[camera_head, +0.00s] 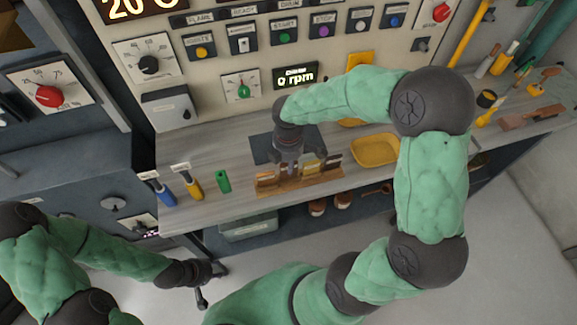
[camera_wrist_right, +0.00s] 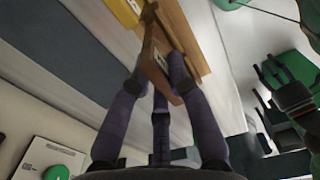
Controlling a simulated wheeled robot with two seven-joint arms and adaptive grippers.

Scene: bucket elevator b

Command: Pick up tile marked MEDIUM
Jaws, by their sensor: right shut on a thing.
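My right gripper (camera_head: 290,166) points down at the wooden rack (camera_head: 300,183) on the grey counter. In the right wrist view its fingers (camera_wrist_right: 157,82) are shut on a brown tile (camera_wrist_right: 155,62) with a small pale label. I cannot read the label, and I cannot tell whether the tile is clear of the rack. Other tiles stand in the rack: a yellow tile (camera_head: 311,167) and a dark brown one (camera_head: 333,160) to the right, and a tan one (camera_head: 267,179) to the left. No MEDIUM marking is legible. My left gripper (camera_head: 212,283) is open and empty, in front of the counter.
A yellow tray (camera_head: 375,150) lies right of the rack. A green cylinder (camera_head: 223,181), a yellow-handled tool (camera_head: 192,185) and a blue-handled one (camera_head: 161,190) stand to the left. A control panel (camera_head: 215,75) rises behind. Bare counter lies between the green cylinder and the rack.

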